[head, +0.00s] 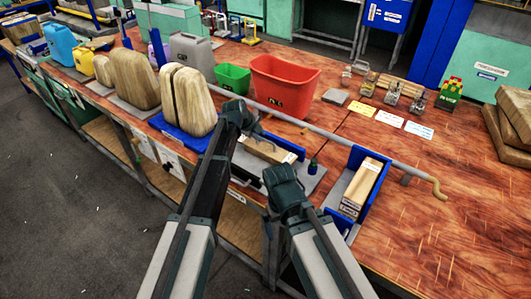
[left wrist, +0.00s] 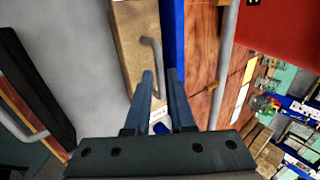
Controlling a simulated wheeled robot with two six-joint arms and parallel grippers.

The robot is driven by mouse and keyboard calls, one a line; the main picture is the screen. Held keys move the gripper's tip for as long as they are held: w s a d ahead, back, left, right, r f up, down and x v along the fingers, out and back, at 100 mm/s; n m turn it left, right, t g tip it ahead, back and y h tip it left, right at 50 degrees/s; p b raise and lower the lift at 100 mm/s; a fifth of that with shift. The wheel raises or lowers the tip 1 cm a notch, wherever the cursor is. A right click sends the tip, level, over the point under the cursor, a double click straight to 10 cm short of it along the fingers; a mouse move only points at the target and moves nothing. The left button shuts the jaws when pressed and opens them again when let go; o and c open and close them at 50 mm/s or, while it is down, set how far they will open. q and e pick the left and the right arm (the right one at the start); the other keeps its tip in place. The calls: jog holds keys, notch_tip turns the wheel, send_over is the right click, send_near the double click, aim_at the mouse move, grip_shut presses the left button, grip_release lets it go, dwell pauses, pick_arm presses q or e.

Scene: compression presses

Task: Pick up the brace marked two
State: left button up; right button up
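A wooden block with a grey bar handle and a white label (head: 266,151) lies in a blue-edged grey tray in the middle of the bench. A second wooden block with a label (head: 361,187) lies in a blue bin to its right. I cannot read either number. My left gripper (head: 257,131) is above the first block. In the left wrist view its two fingers (left wrist: 160,76) stand apart, with the handle of the wooden block (left wrist: 133,40) close by their tips; I cannot tell whether they touch. My right gripper (head: 284,178) is over the bench's front edge; its fingers are hidden.
A long grey bar (head: 355,147) with a bent tan grip runs across the bench behind the blocks. A red bin (head: 284,88) and a green bin (head: 232,79) stand behind. Tan padded shapes (head: 187,100) stand at left. The right-hand bench top is mostly clear.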

aim_at(262, 138)
pick_arm(q)
jog(key=b+x, duration=0.3)
jog(key=x, duration=0.2)
jog(key=shift+a+f+b, duration=0.1)
jog(key=shift+a+b, duration=0.05)
jog(key=shift+b, duration=0.2)
grip_shut()
dwell(1.0)
